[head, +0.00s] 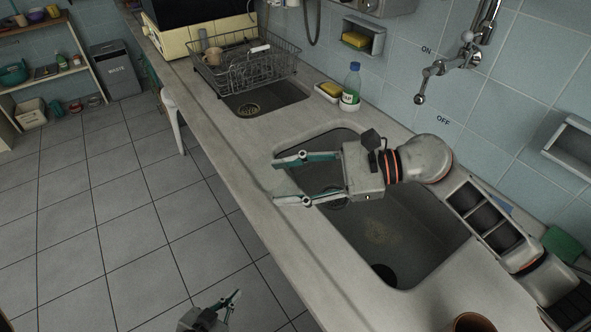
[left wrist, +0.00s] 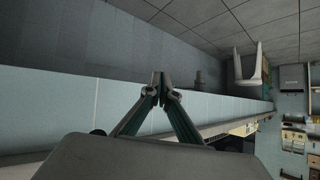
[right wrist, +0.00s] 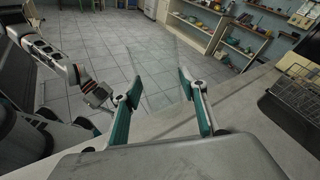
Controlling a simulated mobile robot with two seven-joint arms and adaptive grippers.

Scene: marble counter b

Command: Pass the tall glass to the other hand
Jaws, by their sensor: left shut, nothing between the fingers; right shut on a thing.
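The tall glass (head: 300,179) is clear and hard to make out; in the head view it sits between the fingers of my right gripper (head: 276,180). My right gripper is shut on it, above the front edge of the sink. In the right wrist view the glass (right wrist: 163,85) is a faint clear outline between the two spread fingers. My left gripper (head: 237,295) is low at the bottom of the head view, over the floor side of the counter, apart from the glass. In the left wrist view its fingertips (left wrist: 160,88) meet with nothing between them.
The counter (head: 262,211) runs along the tiled wall, with a sink basin (head: 420,255) under my right arm. A dish rack (head: 245,66), a soap bottle (head: 351,88) and a sponge (head: 330,89) stand farther back. A brown pot (head: 473,322) is at the near end. The floor side is open.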

